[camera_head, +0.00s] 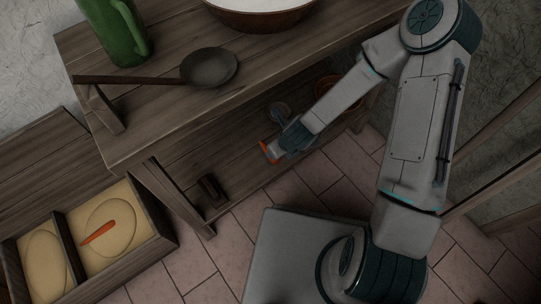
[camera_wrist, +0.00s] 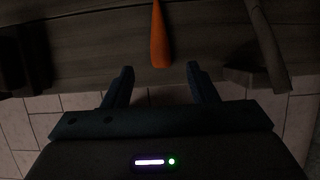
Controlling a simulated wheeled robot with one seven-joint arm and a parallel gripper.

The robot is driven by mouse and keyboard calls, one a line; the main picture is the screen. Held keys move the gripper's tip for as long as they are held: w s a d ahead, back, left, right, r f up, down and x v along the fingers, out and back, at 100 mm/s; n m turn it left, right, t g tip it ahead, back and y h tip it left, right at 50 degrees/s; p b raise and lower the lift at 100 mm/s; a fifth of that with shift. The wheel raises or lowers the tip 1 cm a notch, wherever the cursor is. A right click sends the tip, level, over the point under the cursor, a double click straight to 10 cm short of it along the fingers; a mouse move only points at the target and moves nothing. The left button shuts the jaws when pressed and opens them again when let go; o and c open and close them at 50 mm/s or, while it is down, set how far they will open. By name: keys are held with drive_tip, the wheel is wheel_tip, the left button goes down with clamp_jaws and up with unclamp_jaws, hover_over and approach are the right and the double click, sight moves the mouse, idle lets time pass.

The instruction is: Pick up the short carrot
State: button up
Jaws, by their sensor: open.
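An orange carrot (camera_wrist: 160,38) lies on the dark wooden lower shelf in the wrist view. Its blunt end is close to the gap between my fingertips, and the rest extends beyond them. In the head view a bit of orange (camera_head: 264,148) shows at the tip of my gripper (camera_head: 277,151), which partly hides it. My gripper is open in the wrist view (camera_wrist: 159,70), with a finger on each side of the gap. Another orange carrot (camera_head: 99,233) lies in a compartment of a wooden box at lower left. I cannot tell from these views which is shorter.
A table (camera_head: 165,100) above the lower shelf (camera_head: 225,165) carries a green jug (camera_head: 113,30), a dark ladle (camera_head: 210,67) and a large bowl (camera_head: 262,18). A small dark object (camera_head: 211,190) stands on the shelf. The wooden box (camera_head: 160,240) sits at lower left.

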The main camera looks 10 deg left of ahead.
drive_tip(key=b+x, duration=0.4)
drive_tip(key=x, duration=0.5)
drive_tip(key=shift+a+f+b, duration=0.1)
drive_tip(key=shift+b, duration=0.2)
drive_tip(key=c, duration=1.1)
